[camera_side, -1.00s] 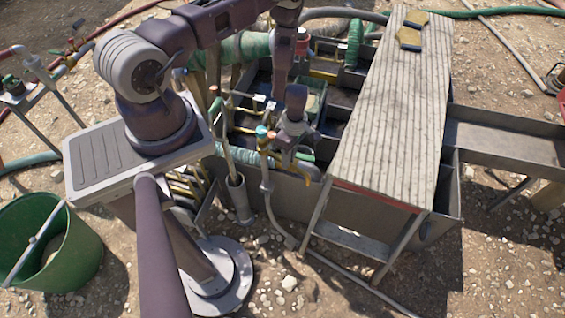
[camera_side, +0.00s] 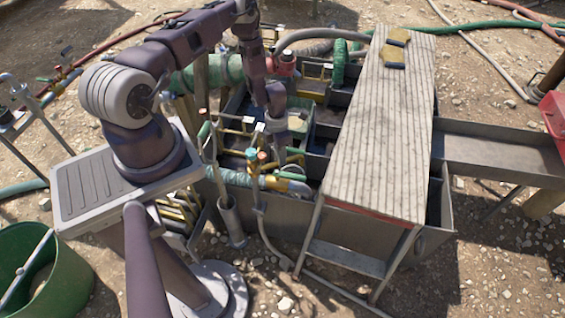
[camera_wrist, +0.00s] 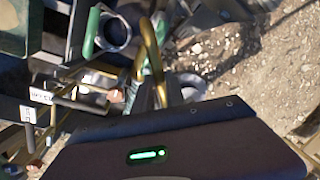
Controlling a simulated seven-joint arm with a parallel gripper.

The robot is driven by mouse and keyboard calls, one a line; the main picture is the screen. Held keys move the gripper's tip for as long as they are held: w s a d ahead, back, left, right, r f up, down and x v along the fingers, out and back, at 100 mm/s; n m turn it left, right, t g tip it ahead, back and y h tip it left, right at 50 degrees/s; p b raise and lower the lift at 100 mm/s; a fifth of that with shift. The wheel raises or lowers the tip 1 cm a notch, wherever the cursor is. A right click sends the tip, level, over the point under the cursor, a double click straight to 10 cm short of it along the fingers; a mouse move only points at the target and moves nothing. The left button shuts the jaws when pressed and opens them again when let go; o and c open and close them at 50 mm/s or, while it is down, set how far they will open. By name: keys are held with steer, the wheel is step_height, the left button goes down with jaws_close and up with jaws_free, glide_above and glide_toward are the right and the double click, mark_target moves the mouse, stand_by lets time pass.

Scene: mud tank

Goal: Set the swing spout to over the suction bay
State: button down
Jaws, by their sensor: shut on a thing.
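My gripper (camera_side: 279,150) reaches down over the near side of the mud tank (camera_side: 345,222). It is shut on a thin yellow bar (camera_wrist: 150,52), which seems to belong to the swing spout. A yellow pipe with a blue-grey end (camera_side: 292,184), likely the spout, lies below my gripper at the tank's near wall, beside an upright grey pipe (camera_side: 259,200). My wrist hides part of the spout. The tank has several compartments; I cannot tell which one is the suction bay. Small white tags (camera_wrist: 40,96) show in the wrist view, too small to read.
A ribbed walkway (camera_side: 385,130) with yellow gloves (camera_side: 396,47) crosses the tank on the right. A metal trough (camera_side: 500,150) runs off to the right. A green bucket (camera_side: 55,270) stands at lower left.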

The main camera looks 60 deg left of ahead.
steer(key=shift+s+a+n+t, duration=0.2)
steer(key=shift+a+n, duration=1)
steer(key=shift+n, duration=0.2)
steer(key=shift+s+a+n+t, duration=0.15)
steer(key=shift+a+n+t, duration=0.05)
steer(key=shift+a+n, duration=1.1)
steer(key=shift+d, duration=0.15)
steer(key=c, duration=1.4)
jaws_free()
steer(key=shift+o, duration=0.2)
